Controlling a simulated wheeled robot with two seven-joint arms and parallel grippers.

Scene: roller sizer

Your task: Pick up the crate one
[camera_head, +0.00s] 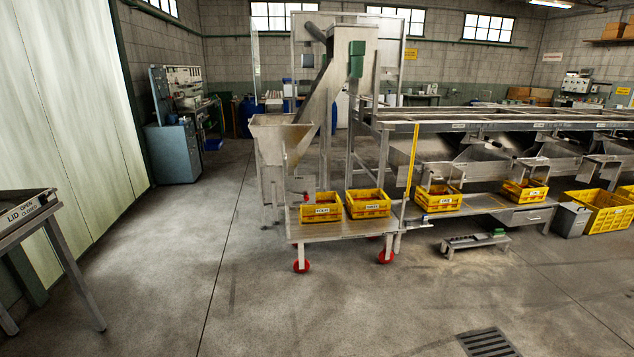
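Several small yellow crates with white front labels stand at the machine; the lettering is too small for me to read surely, so I cannot tell which is crate one. Two stand side by side on the low wheeled cart, a left crate (321,209) and a right crate (368,204). A third crate (438,199) sits on the low shelf under the chutes, and a fourth crate (525,192) sits farther right on it. They seem to hold reddish-brown contents. Neither of my grippers shows in the head view.
The wheeled cart (345,231) has red casters. A low metal stand (475,241) is on the floor before the shelf. A floor grate (487,342) lies nearer. A lid-labelled table (28,213) is at left. A larger yellow crate (602,212) stands right. The front floor is clear.

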